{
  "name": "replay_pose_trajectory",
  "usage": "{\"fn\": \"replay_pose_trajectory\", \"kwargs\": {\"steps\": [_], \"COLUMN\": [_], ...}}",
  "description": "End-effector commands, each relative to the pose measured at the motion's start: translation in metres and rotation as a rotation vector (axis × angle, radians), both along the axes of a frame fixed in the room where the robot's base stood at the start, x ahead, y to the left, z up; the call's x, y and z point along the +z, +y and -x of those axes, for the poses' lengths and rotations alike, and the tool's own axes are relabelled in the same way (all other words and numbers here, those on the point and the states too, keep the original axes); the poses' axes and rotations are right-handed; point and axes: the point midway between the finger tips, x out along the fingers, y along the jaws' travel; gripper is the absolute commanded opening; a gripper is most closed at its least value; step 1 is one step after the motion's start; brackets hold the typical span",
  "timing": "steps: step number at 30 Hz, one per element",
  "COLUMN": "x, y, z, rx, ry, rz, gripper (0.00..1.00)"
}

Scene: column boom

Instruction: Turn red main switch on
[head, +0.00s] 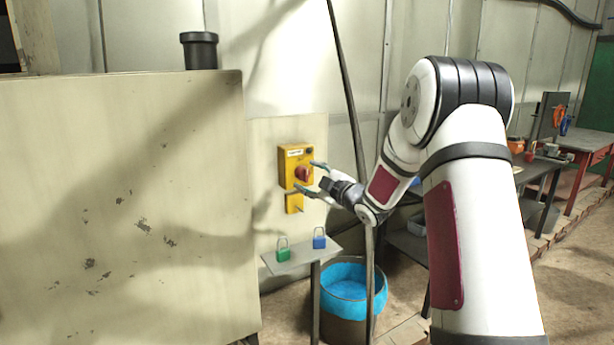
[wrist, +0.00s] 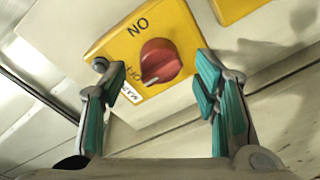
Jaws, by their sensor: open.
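The red main switch (head: 302,174) is a rotary knob on a yellow box (head: 287,165) fixed to a pale wall panel. In the wrist view the red knob (wrist: 161,61) sits on the yellow plate (wrist: 178,22), with "NO" lettering on one side and partly hidden lettering on the other. My gripper (head: 309,177) is open in front of the box. In the wrist view its teal-padded fingers (wrist: 162,95) stand on either side of the knob, apart from it. The knob's pointer has a pale mark toward its lower left.
A small shelf (head: 299,257) below the box holds a green padlock (head: 283,250) and a blue padlock (head: 319,238). A blue-lined bucket (head: 346,285) stands under it. A large beige cabinet (head: 120,200) fills the left, and a dark cable (head: 350,105) hangs near my wrist.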

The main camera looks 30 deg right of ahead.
Motion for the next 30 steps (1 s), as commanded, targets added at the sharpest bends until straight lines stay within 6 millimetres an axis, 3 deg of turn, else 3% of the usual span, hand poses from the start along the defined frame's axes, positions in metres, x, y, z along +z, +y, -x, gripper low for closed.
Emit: {"fn": "replay_pose_trajectory", "kwargs": {"steps": [6,15,17,22,30], "x": [0.0,0.0,0.0,0.0,0.0], "y": [0.002,0.002,0.002,0.002,0.002], "z": [-0.018,-0.02,-0.02,-0.02,-0.02], "rx": [-0.001,-0.001,-0.001,-0.001,-0.001], "ry": [0.001,0.001,0.001,0.001,0.002], "rz": [0.0,-0.001,0.0,0.0,-0.014], "gripper": [0.55,0.55,0.46,0.08,0.08]}}
